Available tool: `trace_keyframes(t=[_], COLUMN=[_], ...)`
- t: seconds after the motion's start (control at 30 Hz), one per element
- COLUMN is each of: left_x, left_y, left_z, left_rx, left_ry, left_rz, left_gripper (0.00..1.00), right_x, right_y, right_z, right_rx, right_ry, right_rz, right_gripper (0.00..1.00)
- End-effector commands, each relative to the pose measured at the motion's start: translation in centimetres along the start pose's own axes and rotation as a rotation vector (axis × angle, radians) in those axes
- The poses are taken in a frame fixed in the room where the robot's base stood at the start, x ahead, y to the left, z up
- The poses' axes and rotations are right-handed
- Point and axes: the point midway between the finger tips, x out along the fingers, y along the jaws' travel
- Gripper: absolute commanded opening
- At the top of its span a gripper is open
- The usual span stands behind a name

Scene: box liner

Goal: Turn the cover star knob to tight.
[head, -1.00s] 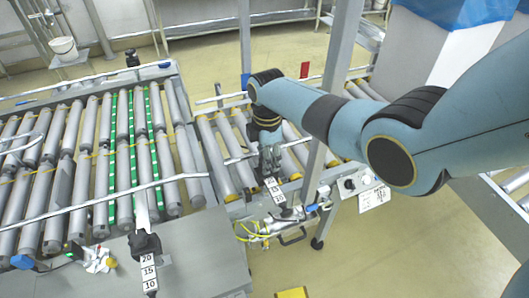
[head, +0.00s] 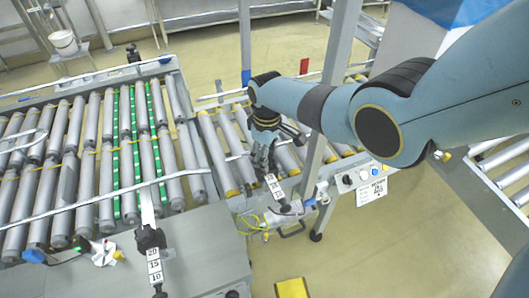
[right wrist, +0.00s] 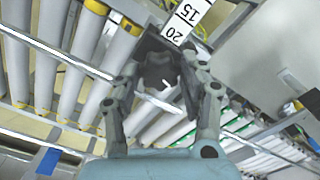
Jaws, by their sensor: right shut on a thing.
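A dark lobed star knob (right wrist: 158,74) sits between the fingers of my right gripper (right wrist: 160,82) in the right wrist view, beside a white scale marked 20 and 15 (right wrist: 186,20). The gripper is shut on the knob, one finger on each side. In the head view my right gripper (head: 263,158) reaches down at the near end of the short roller conveyor, just above the same scale (head: 274,189). The knob is mostly hidden there by the hand. How tight it is cannot be told. My left gripper is not in view.
A second scale with a black knob (head: 150,238) stands on the left conveyor's grey edge. A grey post (head: 327,90) rises close to my right arm. A button box (head: 362,177) is right of it. Rollers (head: 85,165) fill the left.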

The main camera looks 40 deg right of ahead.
Motion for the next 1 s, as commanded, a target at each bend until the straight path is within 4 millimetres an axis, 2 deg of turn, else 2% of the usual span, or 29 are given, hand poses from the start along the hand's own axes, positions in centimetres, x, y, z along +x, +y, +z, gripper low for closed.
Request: trace_keyframes(t=[1.0], left_x=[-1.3], left_y=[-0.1], left_z=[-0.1], left_rx=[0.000], left_ry=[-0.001], left_rz=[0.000], left_gripper=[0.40], right_x=[-0.1], right_y=[-0.2], right_z=[-0.6], right_rx=[0.956], right_ry=[0.009], right_rz=[-0.006], right_gripper=[0.10])
